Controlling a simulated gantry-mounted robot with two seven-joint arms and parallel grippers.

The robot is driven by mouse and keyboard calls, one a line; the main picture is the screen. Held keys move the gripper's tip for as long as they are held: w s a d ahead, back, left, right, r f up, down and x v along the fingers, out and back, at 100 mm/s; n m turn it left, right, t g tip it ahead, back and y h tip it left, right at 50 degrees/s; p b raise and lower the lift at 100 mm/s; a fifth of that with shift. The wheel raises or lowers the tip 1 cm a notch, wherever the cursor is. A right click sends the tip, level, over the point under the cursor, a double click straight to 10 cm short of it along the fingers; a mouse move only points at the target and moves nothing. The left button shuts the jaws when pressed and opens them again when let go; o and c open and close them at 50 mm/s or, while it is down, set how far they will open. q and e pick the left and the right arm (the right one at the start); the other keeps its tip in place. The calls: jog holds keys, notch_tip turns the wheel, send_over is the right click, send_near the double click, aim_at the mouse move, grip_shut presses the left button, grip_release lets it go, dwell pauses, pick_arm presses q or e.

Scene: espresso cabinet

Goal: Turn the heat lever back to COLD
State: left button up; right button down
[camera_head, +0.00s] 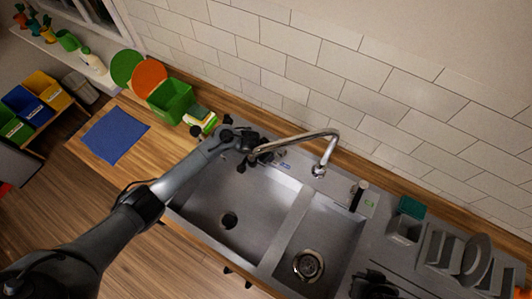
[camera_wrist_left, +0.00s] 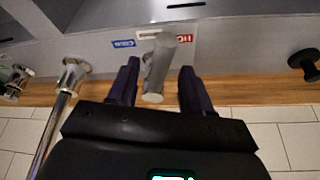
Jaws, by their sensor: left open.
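The heat lever (camera_wrist_left: 158,70) is a short grey handle in the left wrist view. It stands between the blue COLD label (camera_wrist_left: 123,43) and the red HOT label (camera_wrist_left: 184,38), with its upper part in the picture closer to HOT. My left gripper (camera_wrist_left: 158,75) is open, with one dark finger on each side of the lever. Gaps show between the lever and both fingers. In the head view my left gripper (camera_head: 256,156) is at the back rim of the sink, and the lever is hard to make out there. A dark shape at the bottom edge may be my right gripper (camera_head: 375,286).
The tap (camera_head: 318,168) arches over the sink (camera_head: 297,225) close to my left gripper; its post (camera_wrist_left: 70,75) also shows in the left wrist view. A black round knob (camera_wrist_left: 303,62) stands at that view's right. A tiled wall (camera_head: 300,60) is close behind.

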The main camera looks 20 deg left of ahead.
pick_arm(q)
jog(key=shift+p+v, duration=0.55)
jog(key=shift+v, duration=2.55)
pick_arm(e)
jog(key=shift+d+r, duration=0.1)
jog(key=shift+r, duration=0.5)
pick_arm(q)
jog(key=shift+a, duration=0.1)
jog(key=shift+c, duration=0.4)
